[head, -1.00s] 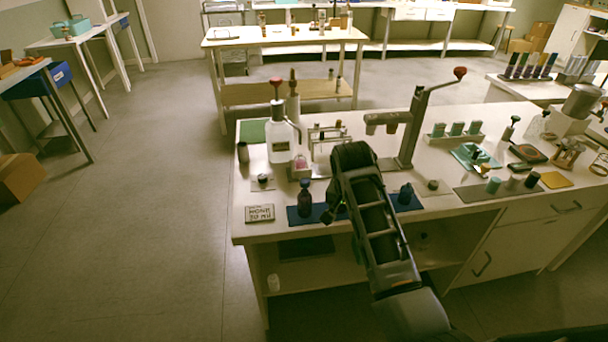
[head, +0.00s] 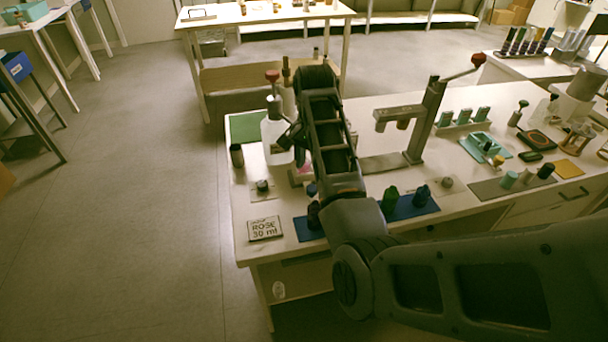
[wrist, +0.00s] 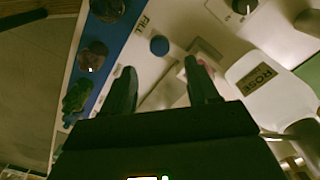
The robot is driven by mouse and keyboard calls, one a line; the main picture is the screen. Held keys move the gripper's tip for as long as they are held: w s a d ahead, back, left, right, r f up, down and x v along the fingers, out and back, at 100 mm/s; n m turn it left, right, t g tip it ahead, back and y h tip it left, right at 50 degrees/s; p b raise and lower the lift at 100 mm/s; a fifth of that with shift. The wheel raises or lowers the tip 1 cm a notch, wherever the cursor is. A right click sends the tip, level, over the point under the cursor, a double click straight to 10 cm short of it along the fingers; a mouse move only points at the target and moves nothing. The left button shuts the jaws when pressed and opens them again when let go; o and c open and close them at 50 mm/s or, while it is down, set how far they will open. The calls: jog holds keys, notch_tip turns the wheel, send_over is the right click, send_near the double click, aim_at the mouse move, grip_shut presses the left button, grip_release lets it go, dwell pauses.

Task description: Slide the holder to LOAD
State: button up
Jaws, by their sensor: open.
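The holder (wrist: 205,52) is a pale block beside the FILL label (wrist: 145,26) in the wrist view, with something pink on it partly behind a finger. A round blue knob (wrist: 159,46) lies just beyond the fingertips; I cannot tell whether it is joined to the holder. In the head view the holder (head: 297,178) is mostly hidden by my arm. My gripper (wrist: 162,72) is open and empty above the bench, its fingers on either side of the knob's line. In the head view my gripper (head: 288,142) is near the white bottle. I see no LOAD label.
The white ROSE bottle (wrist: 258,80) with a pump stands close to the gripper. A lever press (head: 420,125) stands to the right. A ROSE 30 ml card (head: 264,228) is at the front left.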

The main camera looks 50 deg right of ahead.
aim_at(312, 188)
jog(key=shift+f, duration=3.85)
grip_shut()
